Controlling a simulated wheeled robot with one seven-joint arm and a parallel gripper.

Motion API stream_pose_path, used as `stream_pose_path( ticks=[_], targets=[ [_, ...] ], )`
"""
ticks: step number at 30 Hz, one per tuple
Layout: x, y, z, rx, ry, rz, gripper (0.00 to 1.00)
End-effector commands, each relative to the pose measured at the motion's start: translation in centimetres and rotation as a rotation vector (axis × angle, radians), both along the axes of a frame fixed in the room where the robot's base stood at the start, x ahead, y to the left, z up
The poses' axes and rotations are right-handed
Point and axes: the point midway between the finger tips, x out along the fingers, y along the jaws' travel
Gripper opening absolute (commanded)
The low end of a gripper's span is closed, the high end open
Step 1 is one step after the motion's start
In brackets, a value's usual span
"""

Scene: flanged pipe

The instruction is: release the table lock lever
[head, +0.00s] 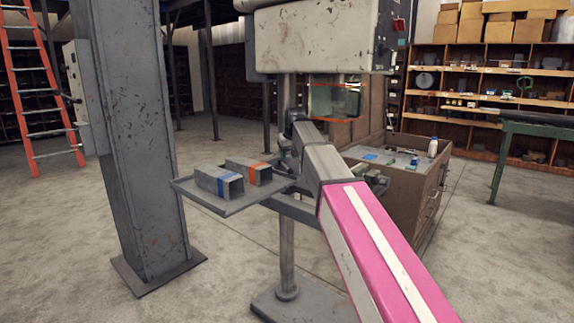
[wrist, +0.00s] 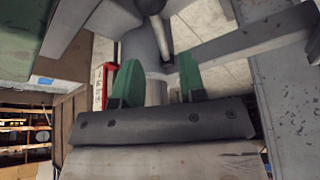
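In the wrist view my gripper (wrist: 158,78) has two green fingers set well apart. Between and beyond them is a grey round post or hub (wrist: 154,92); I cannot tell whether either finger touches it. A thin grey rod with a dark rounded end (wrist: 161,36) rises just beyond the fingertips; it looks like the lock lever, though I cannot be sure. In the head view the drill press (head: 315,38) stands mid-picture on a round column (head: 287,240). My pink and grey arm covers the lever area and my gripper there.
A wooden cabinet (head: 408,190) stands close right of my arm. A steel pillar (head: 135,140) stands left. Open floor lies in front.

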Motion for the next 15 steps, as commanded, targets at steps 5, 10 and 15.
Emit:
stream_pose_path(
  ticks=[5,10,15],
  targets=[
    [1.1,0.4,-2.6,0.0,0.001,0.0,0.38],
    [1.6,0.7,-4.2,0.0,0.001,0.0,0.38],
    [1.9,0.8,-4.7,0.0,-0.001,0.0,0.38]
  ],
)
